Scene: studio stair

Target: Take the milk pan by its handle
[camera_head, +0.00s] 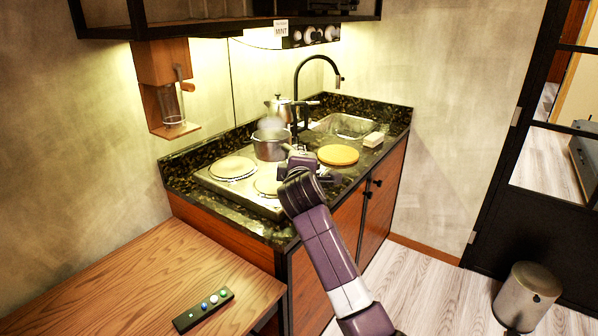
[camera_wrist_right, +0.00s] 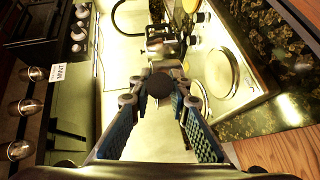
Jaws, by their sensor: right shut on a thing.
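The milk pan (camera_head: 270,147) is a small silver pan on the back part of the hob, with pale steam above it. My right gripper (camera_head: 296,158) reaches in from the front right, at the handle side of the pan. In the right wrist view, my gripper's blue-padded fingers (camera_wrist_right: 160,92) are closed at their tips around a dark round end, which looks like the pan's handle (camera_wrist_right: 159,84). The pan's body (camera_wrist_right: 192,97) shows partly behind the fingertips. In the head view, my gripper hides most of the handle. My left gripper is not in view.
The hob (camera_head: 222,185) has pale round plates. A kettle (camera_head: 283,108) stands behind the pan near the black tap (camera_head: 298,80). A yellow round board (camera_head: 338,155) lies right of my gripper, before the sink (camera_head: 345,125). A remote (camera_head: 204,309) lies on the wooden table (camera_head: 150,275).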

